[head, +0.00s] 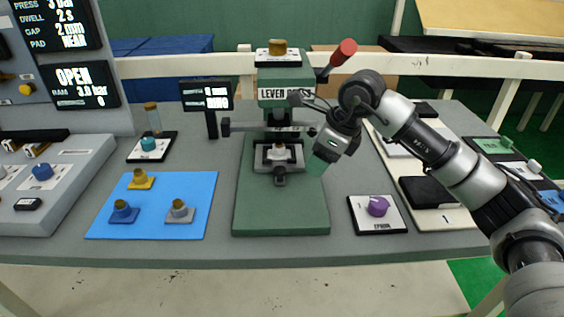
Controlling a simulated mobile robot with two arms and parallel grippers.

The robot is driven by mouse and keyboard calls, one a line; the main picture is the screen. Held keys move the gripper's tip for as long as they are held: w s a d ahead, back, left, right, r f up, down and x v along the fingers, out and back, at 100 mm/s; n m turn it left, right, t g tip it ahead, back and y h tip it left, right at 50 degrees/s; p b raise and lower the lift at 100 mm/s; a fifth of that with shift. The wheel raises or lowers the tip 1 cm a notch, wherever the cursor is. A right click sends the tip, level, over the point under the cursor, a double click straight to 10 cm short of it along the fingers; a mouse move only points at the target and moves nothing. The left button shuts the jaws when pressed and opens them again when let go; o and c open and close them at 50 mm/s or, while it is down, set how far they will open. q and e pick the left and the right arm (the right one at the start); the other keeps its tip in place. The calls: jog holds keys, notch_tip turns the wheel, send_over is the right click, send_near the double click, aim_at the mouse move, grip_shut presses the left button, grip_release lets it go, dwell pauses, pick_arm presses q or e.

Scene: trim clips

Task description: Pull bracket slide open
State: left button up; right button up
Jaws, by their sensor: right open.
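The green lever press (285,213) stands at the middle of the bench. The bracket slide (263,160) appears to be the framed plate in its base, with a small grey part on it and a dark knob (280,179) at its front edge. My right gripper (317,163) is open, just right of the slide and apart from the knob. It points down and left, and nothing shows between its fingers. My left gripper is not in view.
A blue mat (200,224) with several knobbed pieces lies to the left. A purple-knobbed plate (377,226) lies to the right. The bench front is clear.

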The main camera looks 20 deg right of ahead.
jog(key=p, duration=0.1)
send_over(281, 169)
jog(key=s+d, duration=0.2)
jog(key=x, duration=0.4)
jog(key=shift+w+a+r, duration=0.1)
jog(key=shift+w+a, duration=0.05)
jog(key=shift+w, duration=0.1)
jog(key=shift+w+a+f, duration=0.2)
jog(key=shift+f, duration=0.4)
grip_shut()
